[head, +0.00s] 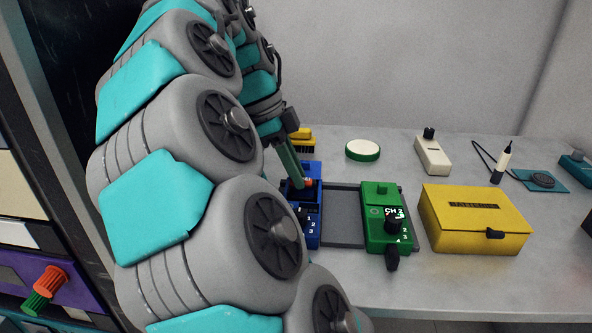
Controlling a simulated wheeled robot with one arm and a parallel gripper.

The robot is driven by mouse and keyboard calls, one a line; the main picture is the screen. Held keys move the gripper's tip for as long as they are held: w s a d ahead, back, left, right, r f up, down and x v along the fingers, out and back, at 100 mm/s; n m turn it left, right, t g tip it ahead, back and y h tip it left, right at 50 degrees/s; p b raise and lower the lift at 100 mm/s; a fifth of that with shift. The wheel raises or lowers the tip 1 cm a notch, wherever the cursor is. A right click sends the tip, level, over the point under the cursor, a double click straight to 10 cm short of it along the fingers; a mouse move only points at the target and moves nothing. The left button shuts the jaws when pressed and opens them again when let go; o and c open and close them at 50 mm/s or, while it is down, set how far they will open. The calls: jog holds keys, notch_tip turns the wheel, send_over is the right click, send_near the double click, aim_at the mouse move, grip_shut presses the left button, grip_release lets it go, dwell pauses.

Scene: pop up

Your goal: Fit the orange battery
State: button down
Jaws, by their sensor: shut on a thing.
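My gripper (300,184) reaches down from behind my arm to the bay of the blue device. Most of the piece is hidden by the finger and the bay walls. I cannot tell whether it is seated or only above the bay.
A grey tray (346,214) lies between the devices. A yellow box (468,228) stands right. Behind are a yellow-and-black object (303,135), a round green-and-white item (362,151), a white device (432,155) and a pen-like tool (502,164). My arm hides the table's left.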

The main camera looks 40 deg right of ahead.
jog(key=shift+f, duration=0.25)
jog(key=shift+f, duration=0.35)
jog(key=shift+f+b, duration=0.65)
jog(key=shift+f, duration=0.1)
jog(key=c, duration=0.7)
grip_release()
